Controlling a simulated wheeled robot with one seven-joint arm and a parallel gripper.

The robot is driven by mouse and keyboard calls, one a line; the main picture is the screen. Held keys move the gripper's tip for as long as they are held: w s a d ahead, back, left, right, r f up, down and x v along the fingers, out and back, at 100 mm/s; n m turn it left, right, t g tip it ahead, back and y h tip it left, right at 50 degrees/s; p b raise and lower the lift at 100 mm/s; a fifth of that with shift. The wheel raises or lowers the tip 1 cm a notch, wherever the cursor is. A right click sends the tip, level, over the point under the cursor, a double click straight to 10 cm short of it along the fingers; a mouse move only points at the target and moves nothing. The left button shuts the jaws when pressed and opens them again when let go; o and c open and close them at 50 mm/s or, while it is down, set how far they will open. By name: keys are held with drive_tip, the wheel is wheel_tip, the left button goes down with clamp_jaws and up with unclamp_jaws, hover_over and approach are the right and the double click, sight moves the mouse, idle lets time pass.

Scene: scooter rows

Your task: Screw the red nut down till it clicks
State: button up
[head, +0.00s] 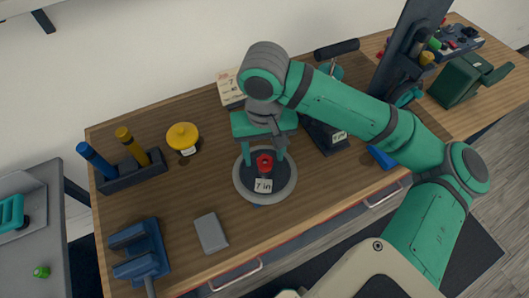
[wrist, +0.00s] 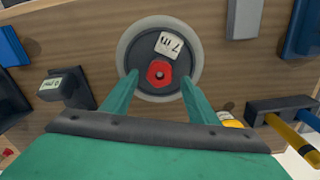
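The red nut (head: 264,164) sits near the middle of a round dark base with a light grey rim (head: 238,182). In the wrist view the red nut (wrist: 159,73) looks six-sided with a dark centre. My gripper (head: 266,155) is above the base. In the wrist view my gripper (wrist: 157,78) is open, with one green finger on each side of the nut and a clear gap to both. I cannot tell how far the fingertips are above the base.
A holder with blue and yellow-handled tools (head: 132,170) and a yellow round item (head: 183,137) stand to the left. A blue vise-like tool (head: 140,253) and a grey block (head: 211,233) are at the front. A dark labelled block (head: 325,137) stands to the right. Bare wood surrounds the base.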

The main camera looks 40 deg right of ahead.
sight(265, 160)
wheel_tip(265, 160, up, 11)
idle(0.8)
drive_tip(key=shift+s+f, duration=0.1)
drive_tip(key=shift+f, duration=0.05)
drive_tip(key=n, duration=2.1)
drive_tip(key=shift+n, duration=0.4)
